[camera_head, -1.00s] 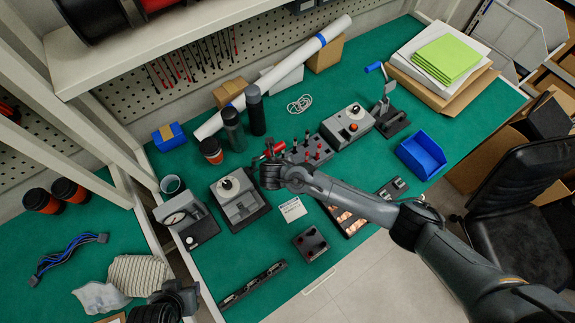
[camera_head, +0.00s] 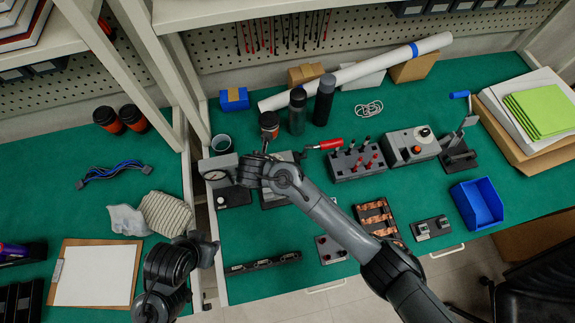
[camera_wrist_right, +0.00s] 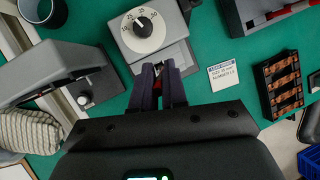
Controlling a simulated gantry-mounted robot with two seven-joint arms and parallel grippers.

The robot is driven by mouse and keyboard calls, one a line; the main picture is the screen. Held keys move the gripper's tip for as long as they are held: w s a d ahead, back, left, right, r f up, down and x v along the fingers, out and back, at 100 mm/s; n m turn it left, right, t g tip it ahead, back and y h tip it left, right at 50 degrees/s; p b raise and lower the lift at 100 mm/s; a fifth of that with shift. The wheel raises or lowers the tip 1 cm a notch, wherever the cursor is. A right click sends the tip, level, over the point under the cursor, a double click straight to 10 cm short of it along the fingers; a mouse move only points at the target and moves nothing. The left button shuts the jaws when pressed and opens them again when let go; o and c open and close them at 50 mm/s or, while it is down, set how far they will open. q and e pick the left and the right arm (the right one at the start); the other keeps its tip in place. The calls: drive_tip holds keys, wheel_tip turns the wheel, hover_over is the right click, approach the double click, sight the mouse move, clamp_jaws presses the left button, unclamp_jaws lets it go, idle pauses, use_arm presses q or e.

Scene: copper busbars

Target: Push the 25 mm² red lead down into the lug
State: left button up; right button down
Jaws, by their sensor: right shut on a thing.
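My right gripper (camera_head: 250,172) is over the grey dial station (camera_head: 272,200), largely covering it in the head view. In the right wrist view, its two dark fingers (camera_wrist_right: 165,84) point at the front of the dial station (camera_wrist_right: 150,38), below the numbered white dial. They are shut on a thin red piece, seemingly the red lead (camera_wrist_right: 158,88), mostly hidden between them. The lug is hidden, so I cannot tell how deep the lead sits. My left arm's dark end (camera_head: 180,265) is at the lower left; its fingers cannot be made out.
A gauge unit (camera_head: 225,180) stands left of the dial station. A rack of red and black pieces (camera_head: 357,160), a second dial unit (camera_head: 411,146), a copper-bar tray (camera_head: 377,218) and a blue bin (camera_head: 477,203) are to the right. Cups and bottles (camera_head: 297,112) stand behind.

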drive_tip(key=shift+d+f+y+p, duration=0.2)
drive_tip(key=shift+d+y+p, duration=0.65)
drive_tip(key=shift+p, duration=0.25)
drive_tip(key=shift+a, duration=0.1)
drive_tip(key=shift+f, duration=0.4)
idle(0.5)
drive_tip(key=shift+p, duration=0.3)
idle(0.7)
drive_tip(key=shift+p, duration=0.3)
